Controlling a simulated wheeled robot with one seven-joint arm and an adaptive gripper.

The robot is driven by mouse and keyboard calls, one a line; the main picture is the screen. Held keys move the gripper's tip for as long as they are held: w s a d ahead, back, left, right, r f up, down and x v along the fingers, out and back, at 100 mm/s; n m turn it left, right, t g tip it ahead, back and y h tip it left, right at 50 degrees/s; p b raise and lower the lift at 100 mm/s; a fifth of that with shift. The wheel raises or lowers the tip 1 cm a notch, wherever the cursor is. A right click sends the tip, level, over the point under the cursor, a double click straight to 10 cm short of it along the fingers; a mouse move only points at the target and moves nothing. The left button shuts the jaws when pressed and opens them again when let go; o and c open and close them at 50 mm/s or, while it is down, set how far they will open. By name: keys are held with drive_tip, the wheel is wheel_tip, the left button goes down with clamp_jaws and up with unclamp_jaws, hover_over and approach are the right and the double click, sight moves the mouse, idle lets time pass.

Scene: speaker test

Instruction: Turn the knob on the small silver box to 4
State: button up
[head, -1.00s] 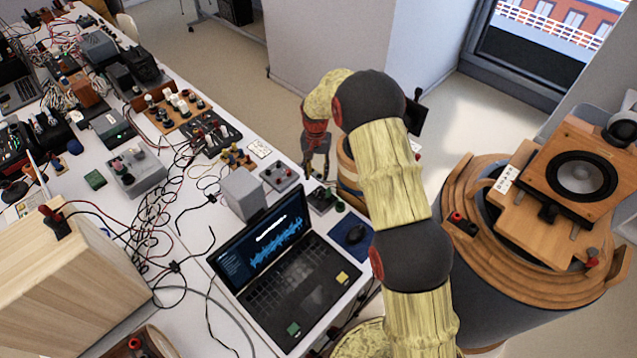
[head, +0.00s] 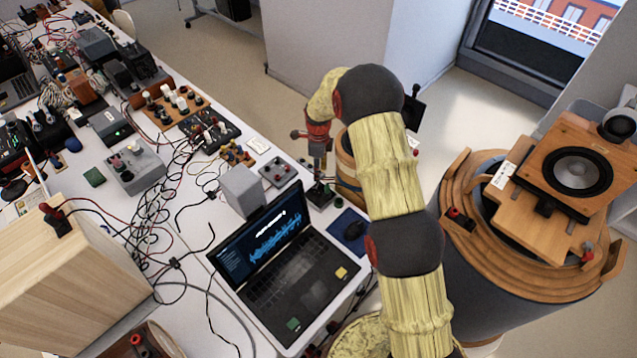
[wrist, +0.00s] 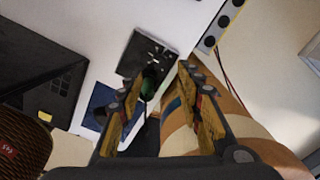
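A small silver-grey box (head: 278,171) with dark knobs on top sits near the table's far right edge in the head view. A pale box with dark round knobs, likely the same one, shows at the top of the wrist view (wrist: 221,25). Its numbers are too small to read. My gripper (wrist: 160,80) is open and empty, its fingers spread in the wrist view. In the head view my gripper (head: 319,172) points down, right of the silver box and above a small dark box (head: 320,196). The dark box (wrist: 147,52) has a green knob (wrist: 150,79), partly between the fingers.
A taller grey box (head: 241,190) stands behind the laptop. Loose cables (head: 165,215) cover the table's middle. A wooden barrel (head: 349,165) stands right beside my gripper.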

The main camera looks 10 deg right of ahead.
sight(318, 185)
wheel_tip(318, 185, down, 8)
drive_tip(key=shift+r+b, duration=0.15)
drive_tip(key=shift+b, duration=0.15)
drive_tip(key=c, duration=0.4)
clamp_jaws()
